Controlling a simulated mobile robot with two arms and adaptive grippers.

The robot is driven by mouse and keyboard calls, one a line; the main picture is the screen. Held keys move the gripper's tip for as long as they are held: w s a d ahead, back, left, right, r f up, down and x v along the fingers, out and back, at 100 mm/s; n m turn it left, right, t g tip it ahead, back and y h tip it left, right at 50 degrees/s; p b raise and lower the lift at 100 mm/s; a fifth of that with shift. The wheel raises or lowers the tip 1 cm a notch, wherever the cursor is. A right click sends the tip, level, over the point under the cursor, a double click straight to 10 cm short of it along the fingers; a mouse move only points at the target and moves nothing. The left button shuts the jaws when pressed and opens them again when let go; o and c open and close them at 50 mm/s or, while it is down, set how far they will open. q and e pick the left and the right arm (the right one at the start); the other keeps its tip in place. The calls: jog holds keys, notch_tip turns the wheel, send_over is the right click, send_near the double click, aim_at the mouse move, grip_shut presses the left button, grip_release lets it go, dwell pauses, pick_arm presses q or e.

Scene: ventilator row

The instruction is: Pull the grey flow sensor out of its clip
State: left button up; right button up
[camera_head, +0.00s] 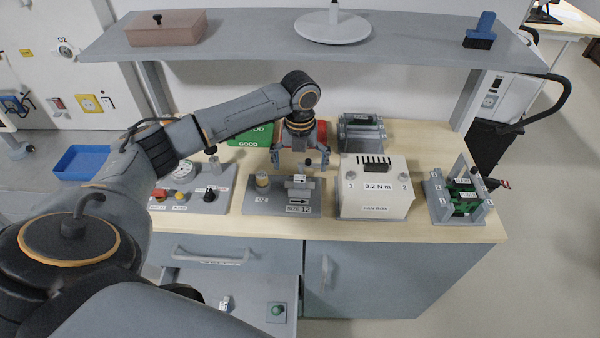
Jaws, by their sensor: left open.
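The grey flow sensor (300,184), a small grey piece with a white label, sits on a dark grey plate (262,209) on the bench. It appears to rest in its clip, but the clip itself is too small to make out. A tan-topped cylinder (262,181) stands on the same plate, left of the sensor. My left gripper (301,164) points down above and slightly behind the sensor, its fingers spread apart and empty. I cannot tell whether the fingertips touch the sensor. My right gripper is not in view.
A white box (375,205) stands close right of the plate, and a grey fixture with a green board (465,197) farther right. A panel with knobs and a gauge (183,171) is at left. A shelf (250,40) hangs above. A drawer (252,290) is open below.

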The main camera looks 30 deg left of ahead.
aim_at(300, 176)
pick_arm(q)
notch_tip(300, 176, down, 4)
jog(key=shift+r+p, duration=0.1)
jog(key=shift+p, duration=0.2)
jog(key=shift+f, duration=0.6)
jog(key=c, duration=1.2)
jog(key=o, duration=0.4)
jog(key=c, duration=0.3)
jog(key=shift+c, duration=0.4)
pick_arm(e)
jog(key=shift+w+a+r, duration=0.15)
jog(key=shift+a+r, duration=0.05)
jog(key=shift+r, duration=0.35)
pick_arm(q)
jog(key=shift+r+p, duration=0.2)
jog(key=shift+p, duration=0.1)
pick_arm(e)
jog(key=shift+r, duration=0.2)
